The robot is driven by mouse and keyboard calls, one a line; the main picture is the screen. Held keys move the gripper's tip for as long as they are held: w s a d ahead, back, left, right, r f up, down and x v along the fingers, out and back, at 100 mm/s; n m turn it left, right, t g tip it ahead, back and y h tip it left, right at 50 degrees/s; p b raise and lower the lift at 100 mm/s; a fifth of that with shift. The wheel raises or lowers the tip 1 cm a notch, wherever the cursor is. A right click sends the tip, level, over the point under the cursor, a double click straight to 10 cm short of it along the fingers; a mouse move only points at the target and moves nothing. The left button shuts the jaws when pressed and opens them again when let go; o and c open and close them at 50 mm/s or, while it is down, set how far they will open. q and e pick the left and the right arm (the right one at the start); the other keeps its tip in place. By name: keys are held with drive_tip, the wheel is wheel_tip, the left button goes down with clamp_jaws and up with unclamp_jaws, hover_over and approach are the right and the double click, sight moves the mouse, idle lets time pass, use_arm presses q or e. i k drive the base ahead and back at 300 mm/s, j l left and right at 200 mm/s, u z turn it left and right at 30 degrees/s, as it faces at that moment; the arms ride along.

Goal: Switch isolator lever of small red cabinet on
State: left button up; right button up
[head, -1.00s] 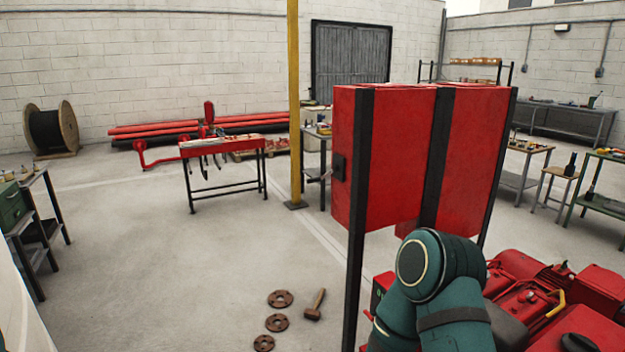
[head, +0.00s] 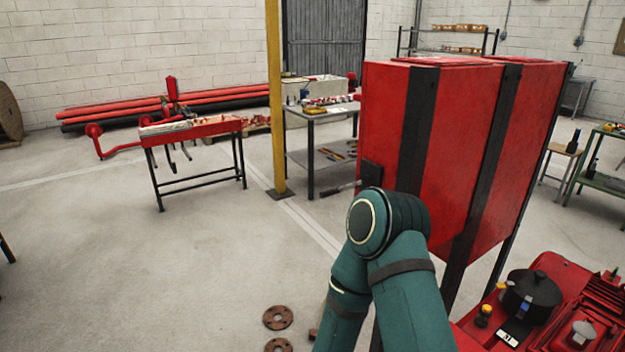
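Two red cabinets hang side by side on a black post frame (head: 486,145), seen from behind and the side. The nearer left cabinet (head: 385,105) carries a black isolator box (head: 371,175) on its side, with a grey lever (head: 344,187) sticking out to the left. The second cabinet (head: 532,110) is to the right. I cannot tell by size which is the small one. A teal arm of mine rises from the bottom in front of the left cabinet, its elbow just below the isolator box. Neither gripper shows, and the cabinet fronts are hidden.
A red pump unit (head: 560,310) stands at lower right. A yellow post (head: 276,110), a grey side table (head: 318,148) and a red-topped bench (head: 192,128) stand beyond. Rusty flanges (head: 278,317) lie on the floor.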

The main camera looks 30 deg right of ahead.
sight(366, 180)
drive_tip(key=i, duration=2.95)
drive_tip(key=i+z, duration=0.15)
drive_tip(key=z, duration=0.25)
drive_tip(key=i+z, duration=0.15)
drive_tip(key=z, duration=0.3)
drive_tip(key=i+j+z, duration=0.1)
drive_tip(key=z, duration=2.85)
drive_tip(key=i+j+z, duration=0.2)
drive_tip(key=k, duration=0.1)
